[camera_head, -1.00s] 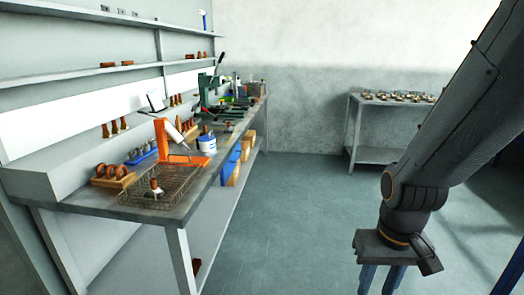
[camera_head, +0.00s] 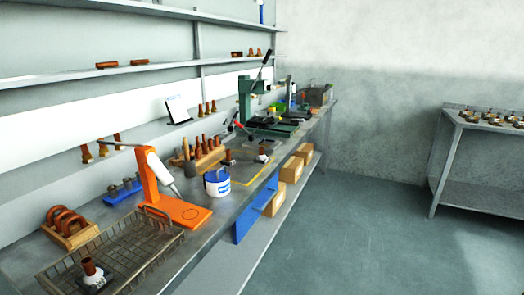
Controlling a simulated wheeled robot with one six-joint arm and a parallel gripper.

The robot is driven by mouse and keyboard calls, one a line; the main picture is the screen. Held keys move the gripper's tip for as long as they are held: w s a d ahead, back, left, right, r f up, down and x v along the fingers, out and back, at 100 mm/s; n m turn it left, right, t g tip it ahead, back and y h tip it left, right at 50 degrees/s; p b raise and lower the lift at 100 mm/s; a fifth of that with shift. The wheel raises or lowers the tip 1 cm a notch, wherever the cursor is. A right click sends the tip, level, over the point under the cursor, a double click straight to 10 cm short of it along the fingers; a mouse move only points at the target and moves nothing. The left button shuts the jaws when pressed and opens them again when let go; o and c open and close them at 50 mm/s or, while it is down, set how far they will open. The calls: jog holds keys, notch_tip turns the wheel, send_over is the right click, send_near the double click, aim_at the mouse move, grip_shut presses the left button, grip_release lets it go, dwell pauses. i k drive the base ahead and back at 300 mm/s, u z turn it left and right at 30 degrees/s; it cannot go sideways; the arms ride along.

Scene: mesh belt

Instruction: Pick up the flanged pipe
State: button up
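A flanged pipe (camera_head: 90,268), a short brown tube with a white collar on a dark square base, stands in the wire mesh basket (camera_head: 150,262) at the lower left. Two similar brown pieces stand farther along the workbench, a left one (camera_head: 228,157) and a right one (camera_head: 263,154). Which of these the task means I cannot tell from the picture. My gripper and arm are out of view.
An orange stand (camera_head: 180,211) holds a white tube beside the basket. A white-and-blue tub (camera_head: 217,183) and a green press (camera_head: 262,118) stand farther along. A side table (camera_head: 466,195) bears several small parts at right. The floor between is clear.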

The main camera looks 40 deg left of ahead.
aim_at(229, 162)
jog(key=u, duration=0.1)
jog(key=i, duration=1.65)
jog(key=u, duration=1.05)
jog(key=i, duration=1)
jog(key=u, duration=1)
